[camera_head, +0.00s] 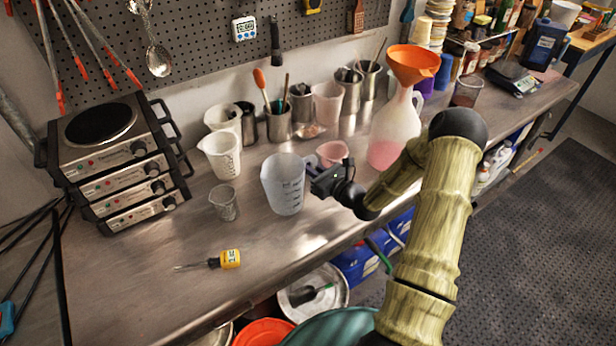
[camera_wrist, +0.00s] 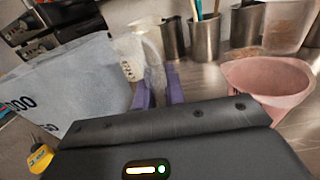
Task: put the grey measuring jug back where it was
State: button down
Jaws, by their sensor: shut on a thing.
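The grey measuring jug (camera_head: 283,186) is translucent with printed marks and looks roughly upright near the front of the metal bench. I cannot tell whether its base touches the bench. My gripper (camera_head: 318,180) is at its right side, shut on it; the gripped part is mostly hidden. In the wrist view the jug (camera_wrist: 65,88) fills the left side, with large dark numbers. The purple fingers (camera_wrist: 158,90) extend beside it.
A pink beaker (camera_head: 332,153) stands close behind my gripper. A small clear beaker (camera_head: 224,202) and a white jug (camera_head: 221,155) stand left of the grey jug. A yellow-handled screwdriver (camera_head: 229,259) lies in front. An orange funnel (camera_head: 413,62) sits in a large bottle at right. The front-left bench is mostly clear.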

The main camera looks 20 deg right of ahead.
jog(key=shift+a, duration=0.15)
jog(key=shift+f+p, duration=0.35)
jog(key=shift+f, duration=1.8)
jog(key=shift+f, duration=0.1)
jog(key=c, duration=1.5)
grip_release()
jog(key=shift+r, duration=0.2)
